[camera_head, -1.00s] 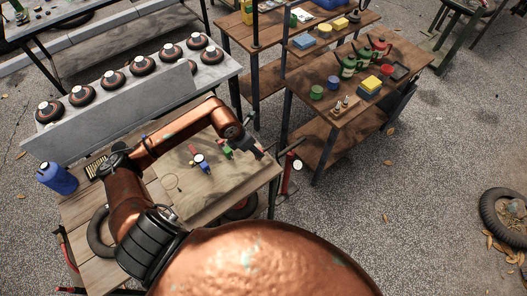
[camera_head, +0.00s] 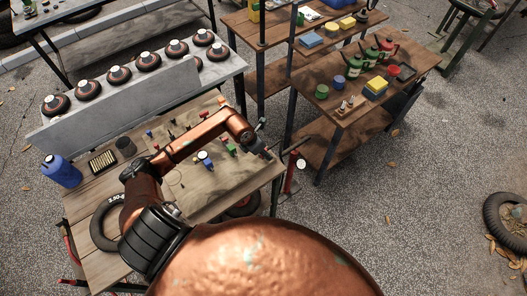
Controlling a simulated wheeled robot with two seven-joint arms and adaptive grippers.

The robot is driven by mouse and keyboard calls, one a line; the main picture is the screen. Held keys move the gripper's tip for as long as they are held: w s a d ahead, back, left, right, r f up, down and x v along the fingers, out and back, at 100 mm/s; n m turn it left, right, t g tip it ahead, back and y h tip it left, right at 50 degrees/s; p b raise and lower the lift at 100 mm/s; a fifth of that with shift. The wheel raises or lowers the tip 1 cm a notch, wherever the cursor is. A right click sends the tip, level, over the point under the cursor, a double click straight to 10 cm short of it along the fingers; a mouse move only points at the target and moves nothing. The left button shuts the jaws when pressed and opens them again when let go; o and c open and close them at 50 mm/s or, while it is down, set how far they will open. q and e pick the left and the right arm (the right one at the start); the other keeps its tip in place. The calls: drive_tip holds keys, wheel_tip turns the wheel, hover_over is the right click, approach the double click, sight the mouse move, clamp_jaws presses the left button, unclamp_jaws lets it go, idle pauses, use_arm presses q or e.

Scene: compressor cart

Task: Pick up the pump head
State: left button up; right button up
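I cannot tell for sure which item is the pump head. A small blue piece with a pale round top (camera_head: 206,160) stands on the wooden worktop (camera_head: 215,190), below my copper-coloured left arm. A small green piece (camera_head: 231,149) sits to its right, near the gripper. My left gripper (camera_head: 262,153) is a small dark shape above the worktop's right end. Its fingers are too small to read, and I see nothing clearly held. My arm covers part of the worktop. My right gripper is not in view.
Several dark round units with white tops (camera_head: 119,74) line a grey bench behind the worktop. A blue jug (camera_head: 60,171) and a black tyre (camera_head: 106,222) are at left. A wooden shelf unit (camera_head: 350,118) with cans and sponges stands right. Open ground lies at lower right.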

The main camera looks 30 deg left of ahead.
use_arm(q)
drive_tip(key=c, duration=1.1)
